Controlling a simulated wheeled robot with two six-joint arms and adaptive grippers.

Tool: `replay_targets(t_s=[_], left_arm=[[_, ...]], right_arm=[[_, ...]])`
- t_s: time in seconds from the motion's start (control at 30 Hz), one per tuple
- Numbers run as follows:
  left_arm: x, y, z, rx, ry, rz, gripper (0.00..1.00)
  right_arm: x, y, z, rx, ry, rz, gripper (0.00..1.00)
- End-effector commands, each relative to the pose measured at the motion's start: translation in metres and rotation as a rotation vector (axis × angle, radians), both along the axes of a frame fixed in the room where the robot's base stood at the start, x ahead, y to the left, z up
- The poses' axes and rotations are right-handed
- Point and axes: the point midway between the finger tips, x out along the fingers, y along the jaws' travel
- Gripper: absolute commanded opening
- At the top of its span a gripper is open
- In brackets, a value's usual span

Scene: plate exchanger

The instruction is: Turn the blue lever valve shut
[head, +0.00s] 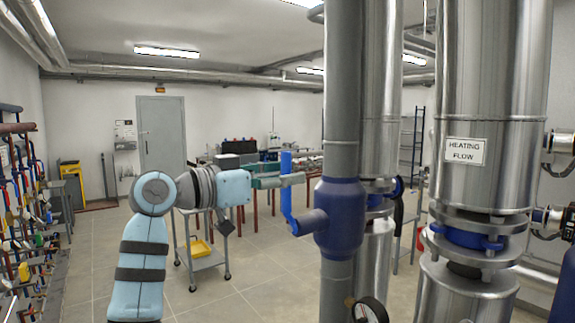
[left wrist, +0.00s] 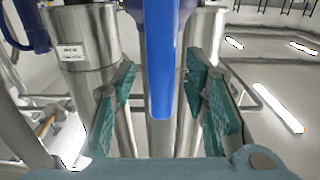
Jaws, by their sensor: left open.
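The blue lever (head: 286,204) stands upright, parallel to the grey vertical pipe (head: 342,100). Its lower end joins a stub on the left of the dark blue valve body (head: 340,222). My left gripper (head: 290,180) reaches in from the left at the lever's upper half, and one finger crosses in front of it. In the left wrist view, the lever (left wrist: 160,60) lies between the two open green fingers of my left gripper (left wrist: 162,82), with a gap visible on each side. My right gripper is not in view.
Thick metal pipes stand close on the right, one with a "HEATING FLOW" sign (head: 465,151). A pressure gauge (head: 370,310) sits low beside the valve pipe. A trolley (head: 203,263) with a yellow tray stands behind my arm.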

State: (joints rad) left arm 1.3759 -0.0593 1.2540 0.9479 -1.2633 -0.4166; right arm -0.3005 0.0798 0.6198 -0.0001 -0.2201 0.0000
Motion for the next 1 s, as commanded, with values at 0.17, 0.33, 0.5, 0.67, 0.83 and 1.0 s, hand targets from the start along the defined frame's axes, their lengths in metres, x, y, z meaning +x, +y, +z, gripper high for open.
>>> replay_targets(t_s=[0.17,0.33,0.5,0.67,0.83,1.0], left_arm=[[0.0079,-0.0112,0.0002,0.001,0.001,0.000,0.41],[0.0085,-0.0115,-0.0012,0.001,0.001,0.001,0.41],[0.0084,-0.0112,-0.0013,0.001,0.001,0.001,0.22],[0.0083,-0.0110,-0.0012,0.001,0.001,0.001,0.00],[0.0081,-0.0110,-0.0009,0.000,0.000,0.001,0.00],[0.0075,-0.0099,-0.0011,0.003,-0.006,0.004,0.00]], right_arm=[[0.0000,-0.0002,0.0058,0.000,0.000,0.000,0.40],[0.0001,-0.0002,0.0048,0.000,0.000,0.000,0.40],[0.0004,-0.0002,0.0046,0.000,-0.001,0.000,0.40],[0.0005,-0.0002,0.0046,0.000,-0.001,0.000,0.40],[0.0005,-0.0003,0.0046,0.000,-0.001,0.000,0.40],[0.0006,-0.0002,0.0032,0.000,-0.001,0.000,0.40]])
